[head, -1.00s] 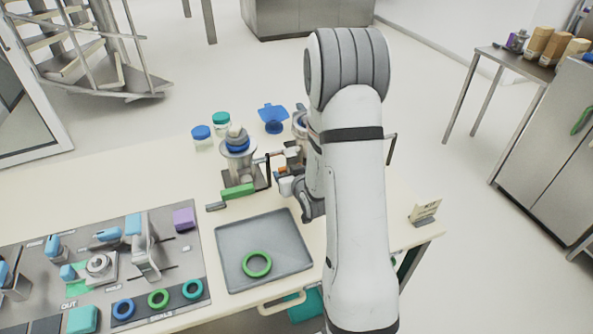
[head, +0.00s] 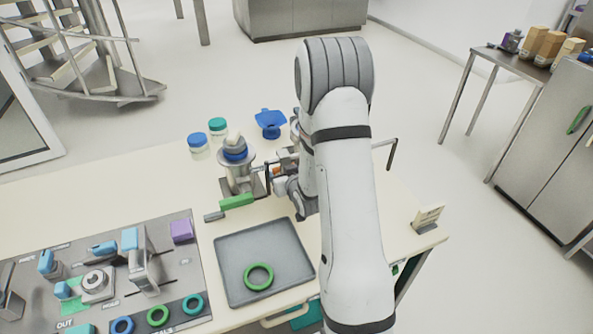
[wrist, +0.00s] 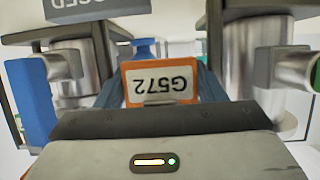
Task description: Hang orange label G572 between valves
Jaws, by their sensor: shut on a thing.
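The orange label G572 (wrist: 160,85) is upside down in the wrist view, with a white face and black print. My gripper (wrist: 160,100) is shut on it, with dark fingers on both sides of the label. Metal valve bodies stand to the left (wrist: 72,70) and right (wrist: 255,65) of the label in the wrist view. In the head view only a small orange bit of the label (head: 277,171) shows beside my gripper (head: 283,181), near the metal hopper (head: 237,160). My arm hides much of the far fitting. I cannot tell whether the label touches any hook or bar.
A grey sign (wrist: 95,8) hangs at the wrist view's top. A grey tray (head: 290,255) holds a green ring (head: 258,276). A panel (head: 185,265) lies left.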

